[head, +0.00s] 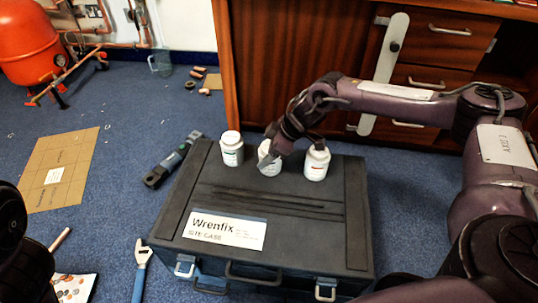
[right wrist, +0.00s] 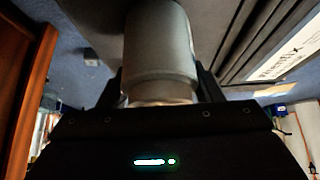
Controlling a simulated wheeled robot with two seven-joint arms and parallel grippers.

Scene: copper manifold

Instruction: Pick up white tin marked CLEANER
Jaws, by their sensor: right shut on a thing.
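Three white tins stand in a row on the lid of the dark case: a left tin (head: 232,150), a middle tin (head: 268,170) and a right tin (head: 316,167). The print on their labels is too small to read, so I cannot tell which is marked CLEANER. My right gripper (head: 273,153) is shut on the middle tin from above and partly covers it. In the right wrist view this tin (right wrist: 160,45) sits between the fingers, its neck nearest the palm. Whether it touches the lid is unclear. My left gripper is not in view.
The Wrenfix case (head: 300,250) stands on blue carpet before a wooden cabinet (head: 290,60). A green-grey tool (head: 172,165) lies left of it, and a blue-handled wrench (head: 140,270) at front left. A cardboard sheet (head: 60,170) and red tank (head: 28,45) are further left.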

